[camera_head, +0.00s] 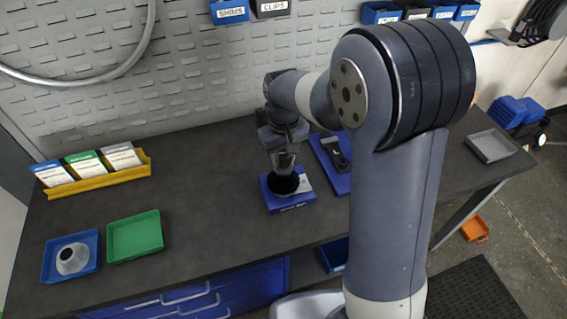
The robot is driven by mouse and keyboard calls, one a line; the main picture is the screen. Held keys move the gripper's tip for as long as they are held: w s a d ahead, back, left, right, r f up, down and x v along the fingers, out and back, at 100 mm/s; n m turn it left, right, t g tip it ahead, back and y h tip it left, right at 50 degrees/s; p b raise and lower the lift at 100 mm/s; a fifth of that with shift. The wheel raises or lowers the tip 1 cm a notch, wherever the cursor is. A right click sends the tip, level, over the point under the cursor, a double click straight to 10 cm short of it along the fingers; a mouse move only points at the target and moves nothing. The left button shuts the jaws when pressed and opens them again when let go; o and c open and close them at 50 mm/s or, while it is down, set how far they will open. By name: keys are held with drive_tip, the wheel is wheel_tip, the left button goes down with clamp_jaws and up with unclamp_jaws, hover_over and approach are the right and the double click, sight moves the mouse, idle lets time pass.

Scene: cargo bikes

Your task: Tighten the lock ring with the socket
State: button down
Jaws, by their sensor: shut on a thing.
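My gripper (284,148) is over the middle of the bench, pointing down. It is shut on a grey cylindrical piece, which looks like the socket (284,160). The socket is upright above a black round part (284,185) on a blue block (291,206). I cannot tell whether the socket touches the black part. The lock ring cannot be made out separately; it may be hidden under the socket or in the dark round part.
A blue tray (327,170) with a black tool (335,152) lies right of the block, close to my arm. At left are an empty green tray (135,236), a blue tray (48,270) with a grey conical part (72,258), and a yellow card rack (98,181). A grey tray (491,146) is at far right.

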drive_tip(key=shift+f+b, duration=0.65)
drive_tip(key=shift+f, duration=0.25)
idle(0.5)
drive_tip(key=c, duration=1.5)
unclamp_jaws()
clamp_jaws()
drive_tip(key=m, duration=0.6)
drive_tip(key=shift+f, duration=0.1)
drive_tip(key=shift+m, duration=0.4)
